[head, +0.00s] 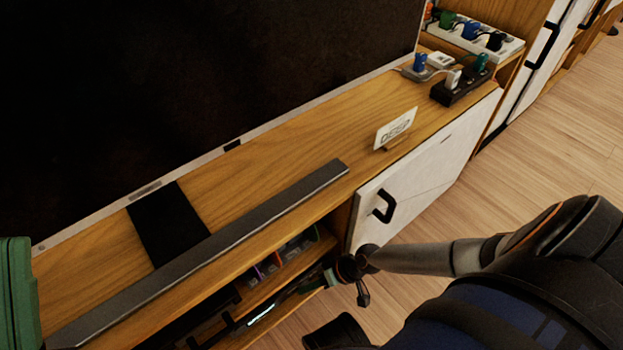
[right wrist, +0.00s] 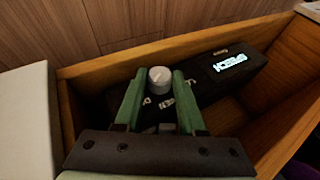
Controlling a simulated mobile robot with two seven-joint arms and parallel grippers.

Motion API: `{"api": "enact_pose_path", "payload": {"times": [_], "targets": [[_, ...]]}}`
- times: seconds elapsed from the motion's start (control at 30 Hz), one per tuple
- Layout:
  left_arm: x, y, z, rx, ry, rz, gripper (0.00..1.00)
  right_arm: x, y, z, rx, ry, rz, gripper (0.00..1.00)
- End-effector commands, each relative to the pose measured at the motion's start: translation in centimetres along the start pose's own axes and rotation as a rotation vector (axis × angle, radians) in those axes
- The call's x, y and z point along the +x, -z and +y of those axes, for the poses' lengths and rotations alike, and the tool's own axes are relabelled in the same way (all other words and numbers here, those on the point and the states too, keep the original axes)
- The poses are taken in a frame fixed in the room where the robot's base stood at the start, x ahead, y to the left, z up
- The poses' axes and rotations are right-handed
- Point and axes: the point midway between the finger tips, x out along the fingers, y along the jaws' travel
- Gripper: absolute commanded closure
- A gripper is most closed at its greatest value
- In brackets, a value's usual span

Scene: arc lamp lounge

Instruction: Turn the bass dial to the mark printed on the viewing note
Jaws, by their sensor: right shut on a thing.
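The dial (right wrist: 160,78) is a round silver knob on a black unit (right wrist: 232,82) inside a wooden shelf compartment. In the right wrist view, my right gripper (right wrist: 158,84) has one green finger on each side of the knob and is shut on it. A lit display (right wrist: 230,63) glows on the unit; I cannot read it surely. A green part (head: 20,292) at the left edge seems to be my left gripper.
A long grey soundbar (head: 215,245) lies along the cabinet's front edge, below a large dark screen (head: 180,80). Power strips with plugs (head: 462,84) stand at the far right. A white door (head: 425,180) with a black handle (head: 383,205) is beside the shelf. Wooden walls enclose the compartment.

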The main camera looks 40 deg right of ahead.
Motion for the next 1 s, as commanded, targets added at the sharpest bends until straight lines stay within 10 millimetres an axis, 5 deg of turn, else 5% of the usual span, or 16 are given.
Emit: {"api": "enact_pose_path", "payload": {"times": [0.63, 0.67, 0.9, 1.0], "targets": [[-0.01, -0.04, -0.10, 0.001, 0.005, -0.001, 1.00, 0.12, -0.49, -0.04, 0.026, 0.051, -0.005, 1.00], [-0.01, -0.04, -0.10, 0.001, 0.005, -0.001, 1.00, 0.12, -0.48, -0.04, 0.027, 0.051, -0.005, 0.58], [-0.01, -0.04, -0.12, 0.002, 0.005, -0.001, 1.00, 0.04, -0.21, 0.04, 0.025, 0.049, 0.000, 0.31], [-0.01, -0.04, -0.13, 0.002, 0.005, -0.001, 1.00, 0.02, -0.14, 0.06, 0.024, 0.048, 0.001, 0.31]]}}
